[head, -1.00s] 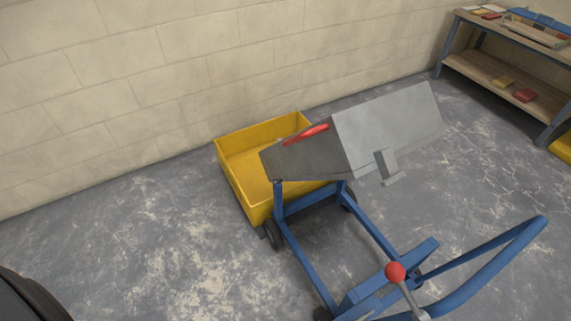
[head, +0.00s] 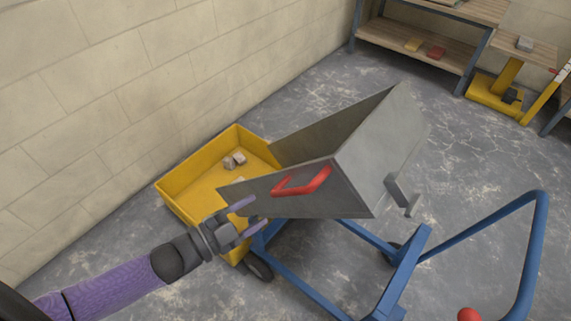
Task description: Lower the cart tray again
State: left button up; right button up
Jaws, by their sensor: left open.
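The grey cart tray (head: 345,160) is tipped on its blue frame (head: 295,280), its low end over a yellow tub (head: 180,192). A red handle (head: 303,182) is on the tray's near side wall. A metal catch (head: 402,193) sticks out from the tray's raised end. My left gripper (head: 248,215) is open and empty, its fingers close to the tray's lower corner, left of the red handle. I cannot tell whether they touch the tray. My right gripper is not in view.
Small grey blocks (head: 235,160) lie in the tub. A red knob (head: 468,315) and blue push bar (head: 530,250) are at lower right. A wooden shelf (head: 425,45) and a yellow stand (head: 500,90) are at the back right. A block wall runs along the left.

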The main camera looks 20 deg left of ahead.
aim_at(285, 195)
pick_arm(q)
jog(key=b+x, duration=0.1)
jog(key=x, duration=0.2)
jog(key=b+x, duration=0.1)
jog(key=x, duration=0.5)
jog(key=shift+s+d+r+b, duration=0.1)
jog(key=shift+d+r+b, duration=0.15)
jog(key=shift+r+b, duration=0.15)
jog(key=shift+w+d, duration=0.35)
jog(key=shift+c, duration=0.4)
grip_shut()
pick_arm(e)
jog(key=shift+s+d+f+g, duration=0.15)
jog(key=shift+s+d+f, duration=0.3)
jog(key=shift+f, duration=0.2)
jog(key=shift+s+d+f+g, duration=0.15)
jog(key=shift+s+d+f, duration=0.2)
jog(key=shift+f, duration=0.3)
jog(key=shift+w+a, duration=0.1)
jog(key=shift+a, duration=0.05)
